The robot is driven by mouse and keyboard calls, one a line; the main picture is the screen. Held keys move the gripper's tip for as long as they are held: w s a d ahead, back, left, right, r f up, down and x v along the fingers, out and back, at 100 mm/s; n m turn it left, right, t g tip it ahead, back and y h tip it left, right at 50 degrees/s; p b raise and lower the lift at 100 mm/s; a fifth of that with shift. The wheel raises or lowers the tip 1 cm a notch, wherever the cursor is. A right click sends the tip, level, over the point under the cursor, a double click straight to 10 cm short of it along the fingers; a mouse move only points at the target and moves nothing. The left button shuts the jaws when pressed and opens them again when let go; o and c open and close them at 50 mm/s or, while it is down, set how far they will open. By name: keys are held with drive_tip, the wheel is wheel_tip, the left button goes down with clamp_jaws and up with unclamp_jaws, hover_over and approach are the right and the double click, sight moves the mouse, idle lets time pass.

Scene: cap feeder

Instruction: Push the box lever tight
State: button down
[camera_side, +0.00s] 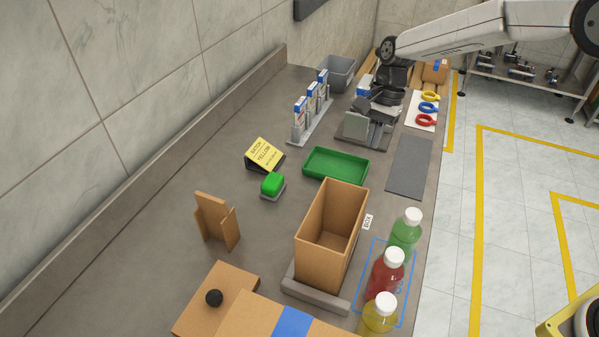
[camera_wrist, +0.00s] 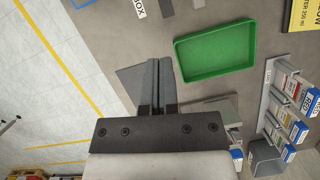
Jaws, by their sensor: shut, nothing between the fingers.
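A grey fixture (camera_side: 365,132) with an upright plate stands on the bench below my gripper in the side view. Parts of it show beside my fingers in the wrist view (camera_wrist: 222,108). My gripper (camera_side: 374,101) is shut and empty, close over the fixture; in the wrist view its two dark fingers (camera_wrist: 159,66) lie together. I cannot make out a lever; my gripper and wrist cover much of the fixture. I cannot tell whether my fingers touch it. An open brown cardboard box (camera_side: 329,240) stands upright nearer the side camera, by a label reading BOX.
A green tray (camera_side: 335,164) and a dark grey mat (camera_side: 410,166) lie near the fixture. A rack of small cartons (camera_side: 311,112) stands left of it, a grey bin (camera_side: 339,73) behind. Coloured rings (camera_side: 428,107) lie to its right. Bottles (camera_side: 387,275) stand at the front right.

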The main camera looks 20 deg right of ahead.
drive_tip(key=shift+s+a+f, duration=0.65)
drive_tip(key=shift+a+f, duration=0.3)
drive_tip(key=shift+f, duration=0.75)
drive_tip(key=shift+s+a+f, duration=0.6)
drive_tip(key=shift+a+f, duration=0.4)
drive_tip(key=shift+f, duration=0.7)
drive_tip(key=shift+s+a+f, duration=0.65)
drive_tip(key=shift+a+f, duration=0.3)
drive_tip(key=shift+f, duration=0.75)
drive_tip(key=shift+s+a+f, duration=0.15)
drive_tip(key=shift+s+a, duration=0.3)
drive_tip(key=shift+a, duration=0.05)
